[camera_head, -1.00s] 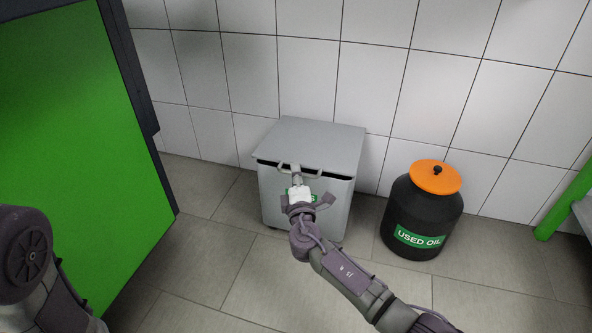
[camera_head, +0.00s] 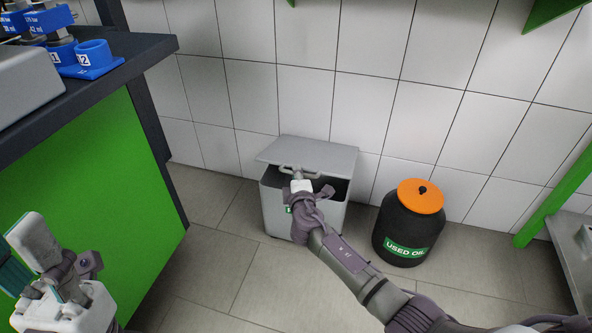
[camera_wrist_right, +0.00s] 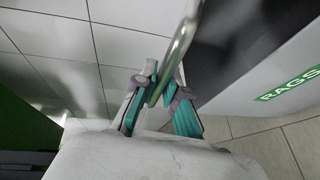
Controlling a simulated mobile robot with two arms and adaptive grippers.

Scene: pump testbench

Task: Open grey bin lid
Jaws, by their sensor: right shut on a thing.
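The grey bin (camera_head: 276,208) stands on the floor against the tiled wall. Its grey lid (camera_head: 318,152) is tilted up, with its front edge clear of the bin and a dark gap below. My right gripper (camera_head: 298,177) is shut on the lid's bar handle (camera_head: 287,169) at the front edge. In the right wrist view, the teal-padded fingers (camera_wrist_right: 160,88) close around the metal handle (camera_wrist_right: 179,48). The bin's front with a green RAGS label (camera_wrist_right: 290,86) shows at the right there. My left gripper (camera_head: 52,268) is at the lower left, away from the bin; its opening is unclear.
A black used oil drum (camera_head: 404,228) with an orange lid stands close to the bin's right. A green bench (camera_head: 100,200) with a dark top is at the left. A green-legged frame (camera_head: 553,205) is at the right. The floor in front is clear.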

